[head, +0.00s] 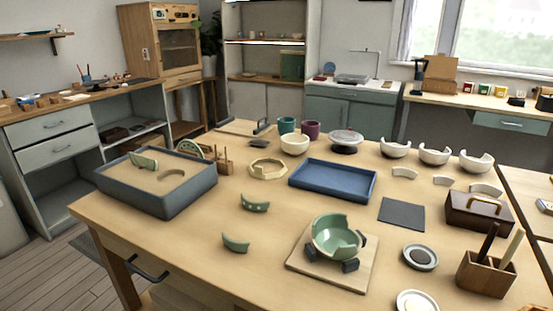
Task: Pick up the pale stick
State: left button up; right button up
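The pale stick (512,246) stands tilted in a wooden holder (486,278) at the front right of the table. Its upper part leans to the right above the rim, and its lower end is hidden inside the holder. A dark stick (489,241) stands in the same holder, just to the left of the pale one. Neither of my grippers shows in the head view.
A brown box with a gold handle (478,214) stands behind the holder. A dark round dish (420,257) and a white dish (416,302) lie to its left. A green broken bowl (335,238) rests on a board further left. Bare table lies around the loose green shards (236,243).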

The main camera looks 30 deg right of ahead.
aim_at(521, 233)
jog(key=z, duration=2.3)
